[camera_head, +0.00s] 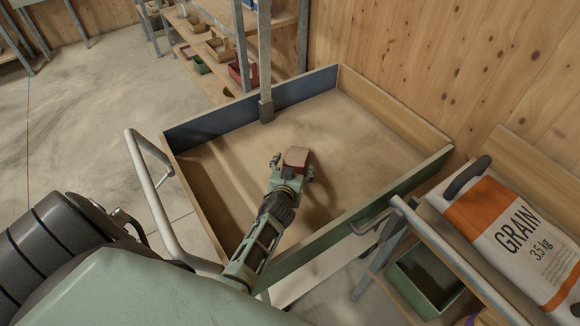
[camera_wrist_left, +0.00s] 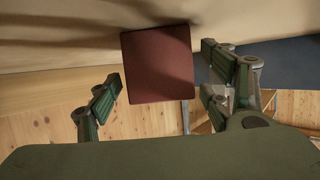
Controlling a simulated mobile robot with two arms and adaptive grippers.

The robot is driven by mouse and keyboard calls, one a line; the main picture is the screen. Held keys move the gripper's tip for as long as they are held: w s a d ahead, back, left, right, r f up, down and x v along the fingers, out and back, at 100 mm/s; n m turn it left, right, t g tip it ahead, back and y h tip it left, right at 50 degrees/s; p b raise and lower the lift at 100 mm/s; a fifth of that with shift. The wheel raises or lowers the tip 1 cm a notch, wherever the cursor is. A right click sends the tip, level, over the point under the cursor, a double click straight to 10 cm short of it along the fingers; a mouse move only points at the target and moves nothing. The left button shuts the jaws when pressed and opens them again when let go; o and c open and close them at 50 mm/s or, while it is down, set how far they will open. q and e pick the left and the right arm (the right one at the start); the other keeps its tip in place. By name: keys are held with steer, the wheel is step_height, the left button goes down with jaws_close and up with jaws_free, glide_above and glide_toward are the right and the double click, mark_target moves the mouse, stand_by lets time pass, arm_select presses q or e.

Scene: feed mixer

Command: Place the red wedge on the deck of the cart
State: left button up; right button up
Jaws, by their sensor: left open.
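The red wedge (camera_head: 296,157) is at the tip of my left gripper (camera_head: 291,168), over the wooden deck of the cart (camera_head: 350,125). My left gripper is open, with a finger on each side of the wedge. A gap shows at the right finger; the left finger is close to the wedge's edge. The wedge's underside is hidden, so I cannot tell whether it touches the deck. My right gripper is not in view.
The cart has low side walls and a grey handle rail (camera_head: 160,195) at its left. A metal post (camera_head: 265,60) stands at the far side. Wooden shelves (camera_head: 205,45) with bins are behind. A grain bag (camera_head: 515,235) and green bin (camera_head: 428,280) are at the right.

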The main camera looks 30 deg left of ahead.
arm_select(q)
steer(key=v, duration=1.1)
steer(key=shift+s+d+r, duration=0.1)
steer(key=shift+s+r, duration=0.05)
steer(key=shift+s, duration=0.2)
